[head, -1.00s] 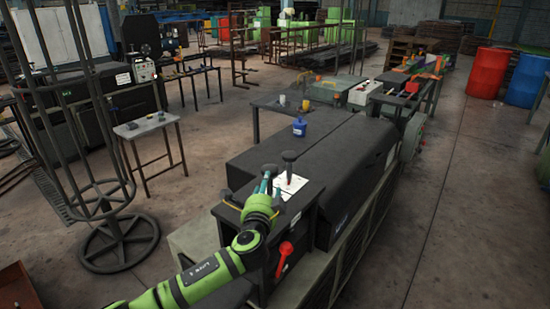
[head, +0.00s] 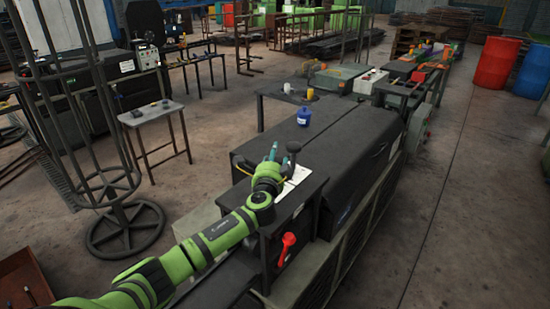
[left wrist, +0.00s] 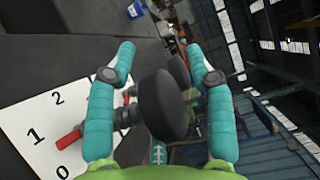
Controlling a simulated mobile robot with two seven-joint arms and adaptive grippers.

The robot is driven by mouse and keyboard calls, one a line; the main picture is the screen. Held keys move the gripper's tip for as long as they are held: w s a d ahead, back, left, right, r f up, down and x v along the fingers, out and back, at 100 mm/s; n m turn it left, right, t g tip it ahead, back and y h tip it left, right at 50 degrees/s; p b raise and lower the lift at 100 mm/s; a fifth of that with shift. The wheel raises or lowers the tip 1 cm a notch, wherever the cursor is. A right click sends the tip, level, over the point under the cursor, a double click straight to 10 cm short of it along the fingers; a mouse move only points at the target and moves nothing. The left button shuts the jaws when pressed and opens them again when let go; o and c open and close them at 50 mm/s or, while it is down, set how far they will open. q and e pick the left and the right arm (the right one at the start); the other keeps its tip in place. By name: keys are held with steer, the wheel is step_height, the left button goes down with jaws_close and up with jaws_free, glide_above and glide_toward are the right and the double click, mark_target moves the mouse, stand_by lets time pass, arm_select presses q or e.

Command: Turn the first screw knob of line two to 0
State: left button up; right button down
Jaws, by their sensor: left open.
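In the left wrist view a black round knob (left wrist: 162,105) stands between the two teal fingers of my left gripper (left wrist: 160,52). The fingers are open, one on each side, and I see no clear contact. A red pointer (left wrist: 70,138) on its shaft points between 1 and 0 on the white number plate (left wrist: 20,120). My right gripper is not in view.
A blue container (head: 304,117) stands on the black machine top (head: 270,140). A red lever (head: 287,245) is on the machine's near side. A small side table (head: 150,113) and a round wire stand (head: 125,230) are on the left. Open floor lies to the right.

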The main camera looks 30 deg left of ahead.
arm_select(q)
steer(key=shift+c, duration=0.4)
steer(key=c, duration=0.7)
jaws_close()
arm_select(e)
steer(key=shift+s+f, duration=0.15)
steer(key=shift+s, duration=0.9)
arm_select(q)
steer(key=shift+f+y, duration=0.1)
steer(key=shift+y, duration=0.2)
